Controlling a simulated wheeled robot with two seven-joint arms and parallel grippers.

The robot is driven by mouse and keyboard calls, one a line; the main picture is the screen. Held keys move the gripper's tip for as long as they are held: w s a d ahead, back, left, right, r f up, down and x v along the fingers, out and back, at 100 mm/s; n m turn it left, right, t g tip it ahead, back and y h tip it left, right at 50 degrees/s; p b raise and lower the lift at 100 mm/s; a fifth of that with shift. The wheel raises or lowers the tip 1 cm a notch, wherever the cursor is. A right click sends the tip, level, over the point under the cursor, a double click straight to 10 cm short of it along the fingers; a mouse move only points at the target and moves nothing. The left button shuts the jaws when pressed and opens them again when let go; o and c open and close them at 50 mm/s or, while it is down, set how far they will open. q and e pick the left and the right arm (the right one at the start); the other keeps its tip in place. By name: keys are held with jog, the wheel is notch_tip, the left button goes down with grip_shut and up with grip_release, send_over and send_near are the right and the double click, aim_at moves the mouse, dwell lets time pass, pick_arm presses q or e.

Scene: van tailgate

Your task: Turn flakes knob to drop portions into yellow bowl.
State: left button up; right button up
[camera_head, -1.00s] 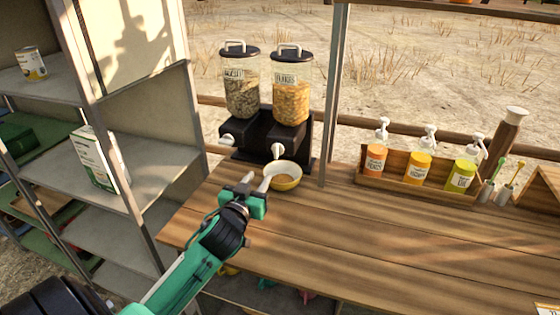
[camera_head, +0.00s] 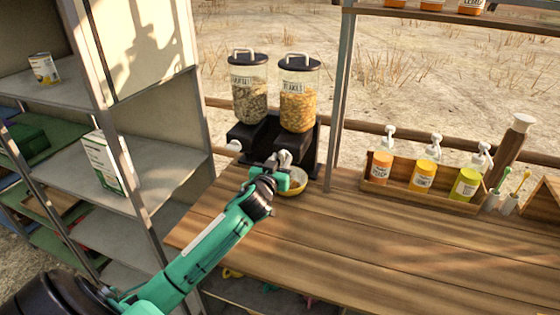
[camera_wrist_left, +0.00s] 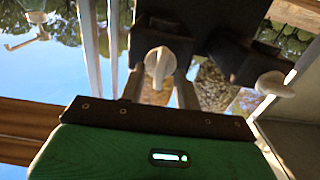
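The flakes dispenser (camera_head: 297,105) is the right one of two clear canisters with black lids, on a black stand on the wooden counter. The yellow bowl (camera_head: 300,183) sits below it, partly hidden behind my left gripper (camera_head: 283,160). My left gripper is in front of the dispenser's outlet, above the bowl. In the left wrist view, its two fingers stand apart, with the pale flakes knob (camera_wrist_left: 160,65) between them. I cannot tell whether they touch it. The bowl's contents are mostly hidden now. My right gripper is not in view.
A second dispenser (camera_head: 249,90) with darker contents stands to the left, its white knob (camera_head: 235,146) close by. A metal post (camera_head: 335,110) rises on the right. A wooden caddy (camera_head: 420,194) holds several pump bottles. The front counter is clear.

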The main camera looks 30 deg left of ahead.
pick_arm(q)
grip_shut()
jog(key=shift+m, duration=0.4)
jog(key=m+p, duration=0.1)
jog(key=m, duration=0.2)
jog(key=shift+d, duration=0.1)
jog(key=m+p, duration=0.2)
jog(key=m, duration=0.3)
jog(key=shift+d, duration=0.1)
jog(key=m+p, duration=0.1)
jog(key=m, duration=0.4)
jog(key=shift+f+p, duration=0.1)
jog(key=shift+p, duration=0.25)
jog(key=shift+d+f+m+p, duration=0.15)
jog(key=shift+m+p, duration=0.4)
jog(key=shift+m, duration=1.35)
jog(key=shift+m, duration=0.3)
